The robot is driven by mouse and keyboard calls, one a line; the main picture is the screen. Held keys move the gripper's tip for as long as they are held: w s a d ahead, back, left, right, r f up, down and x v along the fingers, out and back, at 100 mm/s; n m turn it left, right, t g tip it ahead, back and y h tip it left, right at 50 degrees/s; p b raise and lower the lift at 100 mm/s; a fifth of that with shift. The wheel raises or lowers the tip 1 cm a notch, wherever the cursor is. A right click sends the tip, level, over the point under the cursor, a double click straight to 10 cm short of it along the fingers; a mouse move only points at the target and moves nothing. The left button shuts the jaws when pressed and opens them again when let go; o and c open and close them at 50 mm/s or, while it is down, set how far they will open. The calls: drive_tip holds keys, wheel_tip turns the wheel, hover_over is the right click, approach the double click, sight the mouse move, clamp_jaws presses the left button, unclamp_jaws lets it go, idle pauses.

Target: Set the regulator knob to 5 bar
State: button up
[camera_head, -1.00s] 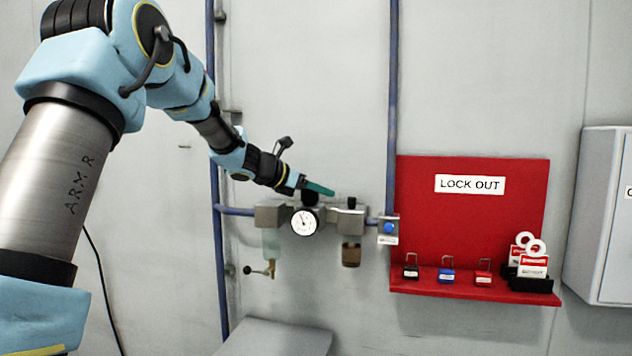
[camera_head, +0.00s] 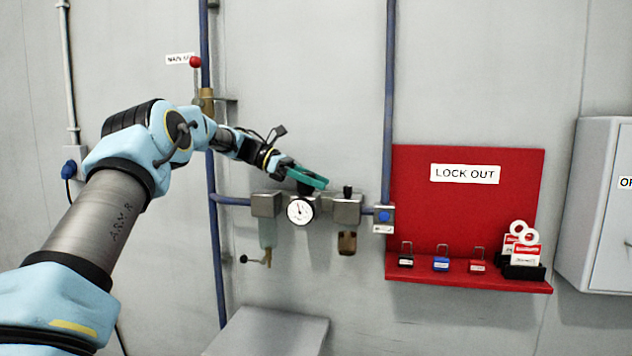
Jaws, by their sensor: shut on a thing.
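The regulator's black knob (camera_head: 305,188) sits on top of the regulator, above a round white pressure gauge (camera_head: 300,211) with a dark needle. The needle points up and a little left; the scale figures are too small to read. My gripper (camera_head: 307,177) comes from the upper left, with teal fingers at the knob. It is shut on the knob, and its fingers cover most of it.
Grey metal blocks (camera_head: 347,209) flank the gauge on the blue pipe line. A blue-buttoned valve (camera_head: 384,218) is to the right. A red lockout board (camera_head: 465,220) holds padlocks and tags. A grey cabinet (camera_head: 592,220) stands far right. A grey surface (camera_head: 268,332) is below.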

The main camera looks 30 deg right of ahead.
drive_tip(key=shift+s+r+m+g+y, duration=0.1)
drive_tip(key=shift+r+m+g+y, duration=0.1)
drive_tip(key=shift+m+g+y, duration=0.35)
drive_tip(key=shift+s+r+m+g+y, duration=0.15)
drive_tip(key=shift+m+g+y, duration=0.2)
drive_tip(key=shift+m, duration=0.3)
drive_tip(key=shift+a+f+m+y, duration=0.2)
drive_tip(key=shift+m+y, duration=0.1)
drive_tip(key=shift+y, duration=0.1)
drive_tip(key=o, duration=1.4)
drive_tip(key=shift+f, duration=0.1)
drive_tip(key=shift+c, duration=0.2)
drive_tip(key=shift+w+d+r+n+h, duration=0.1)
drive_tip(key=shift+d+r+n+h, duration=0.1)
drive_tip(key=shift+n+h, duration=0.3)
drive_tip(key=shift+f+n+t+h, duration=0.1)
drive_tip(key=shift+n+t+h, duration=0.2)
